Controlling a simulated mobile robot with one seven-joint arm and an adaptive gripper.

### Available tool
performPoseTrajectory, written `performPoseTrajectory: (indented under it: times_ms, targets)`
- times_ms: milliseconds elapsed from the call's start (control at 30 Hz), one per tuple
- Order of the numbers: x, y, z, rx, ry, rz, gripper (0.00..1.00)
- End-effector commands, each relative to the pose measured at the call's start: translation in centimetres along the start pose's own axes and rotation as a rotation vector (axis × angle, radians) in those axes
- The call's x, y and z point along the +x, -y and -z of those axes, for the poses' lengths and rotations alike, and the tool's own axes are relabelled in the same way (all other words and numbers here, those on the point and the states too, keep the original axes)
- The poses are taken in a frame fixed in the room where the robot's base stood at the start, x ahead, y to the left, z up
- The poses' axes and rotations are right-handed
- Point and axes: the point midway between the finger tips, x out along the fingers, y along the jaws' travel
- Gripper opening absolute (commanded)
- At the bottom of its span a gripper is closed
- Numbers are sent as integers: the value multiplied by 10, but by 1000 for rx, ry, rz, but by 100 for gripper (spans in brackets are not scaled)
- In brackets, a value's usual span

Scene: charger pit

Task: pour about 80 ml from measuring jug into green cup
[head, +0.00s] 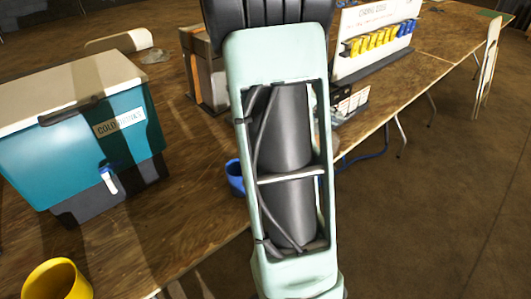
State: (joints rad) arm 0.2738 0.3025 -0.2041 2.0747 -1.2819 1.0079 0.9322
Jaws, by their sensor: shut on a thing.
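My own pale green arm link crosses the middle of the head view and hides much of the table behind it. My gripper is not in view. I see no measuring jug and no green cup in this frame. Whether either is hidden behind my arm or outside the picture, I cannot tell.
A teal cooler (75,130) with a white tap stands on the wooden table at left. A yellow cup (57,281) is at bottom left; a blue cup (234,178) is partly behind my arm. A rack sign (368,38) with yellow and blue items stands behind.

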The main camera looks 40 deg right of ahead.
Motion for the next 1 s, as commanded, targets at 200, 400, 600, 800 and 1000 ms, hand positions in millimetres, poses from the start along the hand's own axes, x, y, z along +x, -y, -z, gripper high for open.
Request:
performPoseTrajectory:
  times_ms: [200,400,600,800,1000]
  targets:
    - [-4,-2,2,-10,-1,-29,0]
    - [-9,-4,4,-20,-3,-55,0]
    - [-14,-5,6,-32,-3,-83,0]
    - [-19,-7,8,-45,-4,-112,0]
    - [-23,-9,10,-54,-4,-137,0]
